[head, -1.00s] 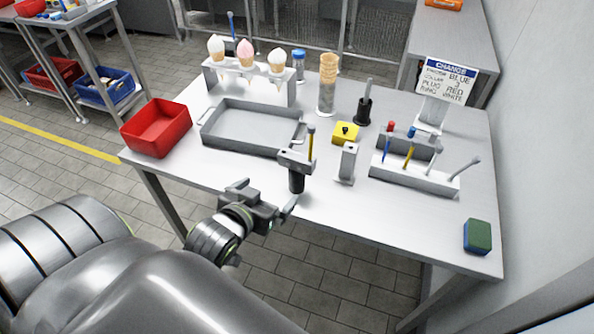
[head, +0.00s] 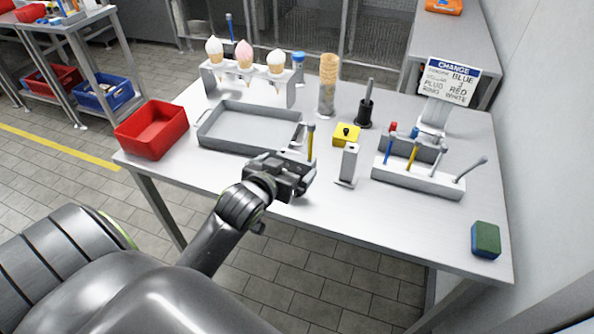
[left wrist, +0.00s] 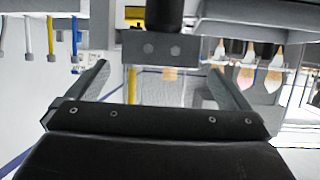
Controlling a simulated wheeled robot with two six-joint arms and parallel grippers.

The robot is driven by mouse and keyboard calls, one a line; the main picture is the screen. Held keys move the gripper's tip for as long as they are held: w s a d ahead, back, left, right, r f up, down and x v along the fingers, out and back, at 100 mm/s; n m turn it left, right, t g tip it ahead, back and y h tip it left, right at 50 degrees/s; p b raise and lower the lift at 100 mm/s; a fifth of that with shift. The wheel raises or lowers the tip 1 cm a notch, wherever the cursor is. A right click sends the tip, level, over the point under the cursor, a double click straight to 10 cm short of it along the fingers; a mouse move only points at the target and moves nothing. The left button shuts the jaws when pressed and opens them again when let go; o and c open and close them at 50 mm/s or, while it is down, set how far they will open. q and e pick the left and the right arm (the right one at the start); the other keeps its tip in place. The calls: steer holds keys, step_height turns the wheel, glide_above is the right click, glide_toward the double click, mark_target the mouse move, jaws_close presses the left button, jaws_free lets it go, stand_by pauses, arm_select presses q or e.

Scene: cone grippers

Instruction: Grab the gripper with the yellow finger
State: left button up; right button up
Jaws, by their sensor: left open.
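The hand tool with the yellow finger (head: 310,143) stands at the table's front edge, mostly hidden behind my left gripper (head: 301,176) in the head view. In the left wrist view, which is upside down, its black handle (left wrist: 165,14), grey block (left wrist: 160,48) and yellow finger (left wrist: 131,85) show. The left gripper is open, its two fingers to either side of the tool's grey block in that picture. I cannot tell whether they touch it. The right gripper is not in view.
A grey metal tray (head: 205,135) lies behind, with a red bin (head: 150,145) to its left. A small white stand (head: 348,165) and a yellow block (head: 346,138) are close on the right. A rack (head: 420,183) of coloured rods stands further right.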

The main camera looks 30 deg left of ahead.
mark_target(293, 163)
arm_select(q)
steer(key=shift+x, duration=1.2)
steer(key=shift+f+p+x, duration=0.2)
steer(key=shift+p+x, duration=0.1)
steer(key=shift+x, duration=1.65)
steer(key=shift+s, duration=0.15)
